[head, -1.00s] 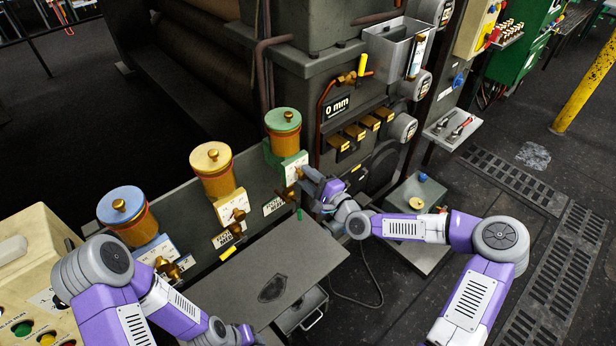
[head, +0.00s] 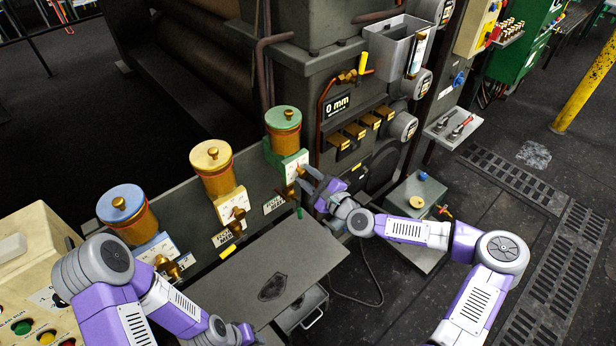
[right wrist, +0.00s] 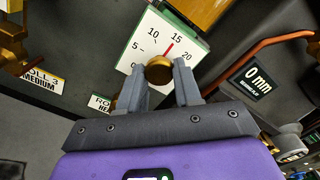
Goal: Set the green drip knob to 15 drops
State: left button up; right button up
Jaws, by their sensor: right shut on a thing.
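The green drip cup (head: 283,130) stands at the right end of the row of cups, with a white dial (head: 288,163) below it. The brass knob (right wrist: 158,70) sits on this dial, which shows numbers 0 to 20 in the right wrist view. A red pointer (right wrist: 168,49) above the knob points between 10 and 15, close to 15. My right gripper (right wrist: 160,82) is shut on the knob, one finger at each side. In the head view my right gripper (head: 308,180) reaches the dial from the right. My left gripper (head: 246,336) is low at the bottom edge, its fingers unclear.
A yellow cup (head: 212,167) and a blue cup (head: 126,208) stand further left, each with a dial and brass parts. A grey shelf (head: 245,275) lies below. A "0 mm" display (head: 337,106) and brass blocks (head: 355,131) are right of the green cup.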

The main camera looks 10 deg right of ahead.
jog(key=o, duration=1)
jog(key=shift+o, duration=0.2)
jog(key=v, duration=0.7)
jog(key=shift+s, duration=0.3)
jog(key=shift+d, duration=0.15)
